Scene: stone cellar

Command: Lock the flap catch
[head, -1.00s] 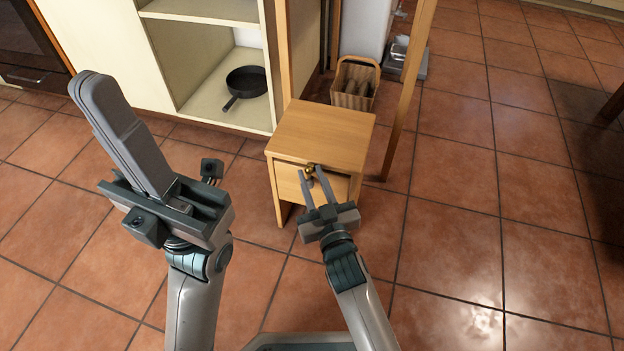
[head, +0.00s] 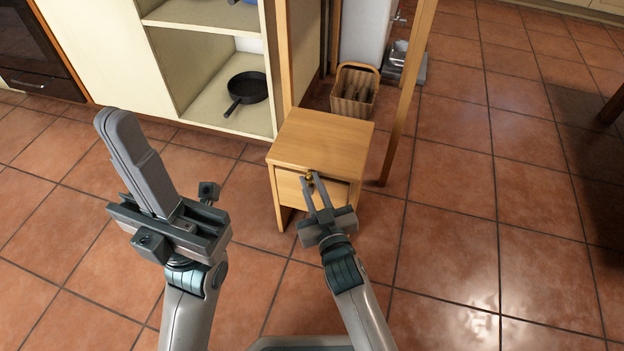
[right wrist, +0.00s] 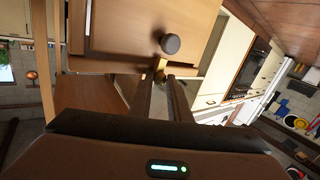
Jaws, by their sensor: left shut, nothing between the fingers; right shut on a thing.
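The small wooden cabinet (head: 322,140) stands on the tiled floor with its front flap (head: 290,187) looking closed. A small brass catch (head: 309,174) sits at the top of the front. My right gripper (head: 313,181) is shut on it, its fingers partly covering the catch. The catch's exact turn is too small to tell. My left gripper (head: 118,125) is shut and empty, raised to the left, away from the cabinet.
An open shelf unit with a black pan (head: 247,88) stands behind and left of the cabinet. A wicker basket (head: 354,90) is behind it, and a wooden post (head: 408,90) rises just to its right. The tiled floor at the right is mostly clear.

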